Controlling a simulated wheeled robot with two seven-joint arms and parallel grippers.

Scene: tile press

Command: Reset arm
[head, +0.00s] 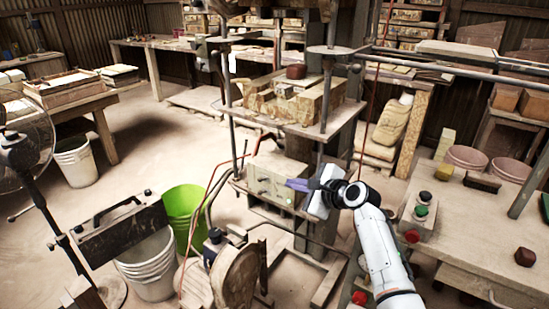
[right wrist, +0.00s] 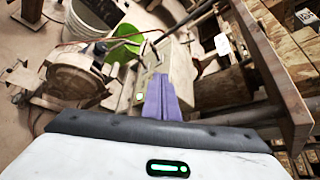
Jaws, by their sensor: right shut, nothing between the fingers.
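My right arm (head: 378,240) reaches in from the lower right in the head view. My right gripper (head: 298,185) has purple fingers. They are shut with nothing between them, in front of the press's beige control box (head: 268,182). In the right wrist view the purple fingers (right wrist: 162,100) lie together, pointing at the box, where a small green light (right wrist: 139,96) shows. I cannot tell whether the fingertips touch the box. The tile press (head: 300,118) stands behind the gripper with wooden blocks on its bed. My left gripper is not in view.
A bench (head: 465,225) at the right holds a button box (head: 420,208), pink bowls and a dark red block. A green bucket (head: 184,205), white buckets (head: 148,265) and a fan (head: 30,145) stand at the left. The floor at the centre left is open.

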